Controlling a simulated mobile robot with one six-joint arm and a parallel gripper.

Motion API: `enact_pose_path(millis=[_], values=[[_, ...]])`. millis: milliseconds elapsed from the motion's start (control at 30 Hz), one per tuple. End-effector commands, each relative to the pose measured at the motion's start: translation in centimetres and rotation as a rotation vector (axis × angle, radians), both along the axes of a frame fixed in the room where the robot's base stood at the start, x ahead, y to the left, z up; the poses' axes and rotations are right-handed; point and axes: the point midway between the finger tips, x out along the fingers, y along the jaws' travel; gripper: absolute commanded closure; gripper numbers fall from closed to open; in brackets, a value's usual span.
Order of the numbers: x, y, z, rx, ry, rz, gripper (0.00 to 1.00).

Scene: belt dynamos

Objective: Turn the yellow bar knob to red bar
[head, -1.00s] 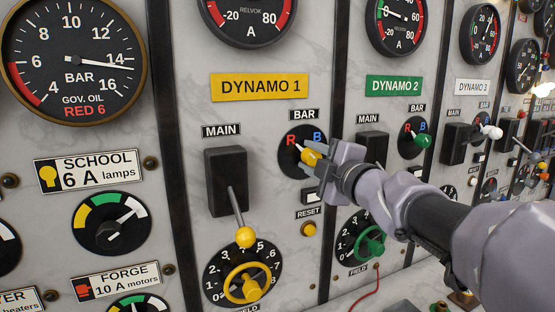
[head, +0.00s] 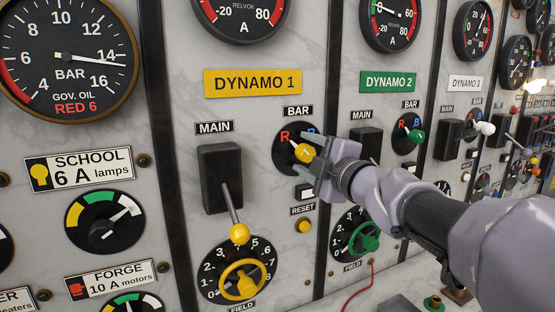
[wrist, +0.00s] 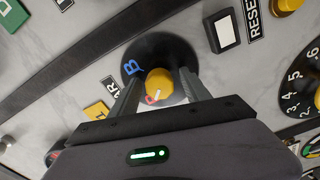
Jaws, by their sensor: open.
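The yellow bar knob (head: 304,152) sits on a round black dial under the BAR label of Dynamo 1. Its white pointer slants up and left toward the red R (head: 285,135). In the wrist view the knob (wrist: 159,81) shows its white mark beside the red R (wrist: 151,98), with the blue B (wrist: 131,68) off to one side. My gripper (head: 309,152) is open around the knob, one finger above and one below in the head view. In the wrist view its fingers stand on either side with gaps between them and the knob.
The MAIN lever (head: 236,213) with its yellow ball stands left of the knob. A yellow reset button (head: 304,226) and a yellow handwheel (head: 241,280) are below. The Dynamo 2 green bar knob (head: 415,136) is to the right, beyond my arm.

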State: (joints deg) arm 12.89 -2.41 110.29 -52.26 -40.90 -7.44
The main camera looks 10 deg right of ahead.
Motion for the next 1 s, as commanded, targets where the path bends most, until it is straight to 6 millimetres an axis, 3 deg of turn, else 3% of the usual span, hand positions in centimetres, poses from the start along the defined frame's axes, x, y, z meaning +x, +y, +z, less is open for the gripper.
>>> enact_pose_path(millis=[167,400,533,700,1000], values=[[-3.7,-1.3,0.4,-0.001,-0.001,-0.004,0.45],[-11.1,-3.7,0.5,-0.002,-0.001,-0.006,0.45],[-14.1,-4.7,0.3,-0.001,0.0,-0.005,0.45],[-15.9,-5.2,0.1,0.0,0.0,-0.002,0.45],[-16.1,-5.2,0.0,0.002,0.0,-0.001,0.45]])
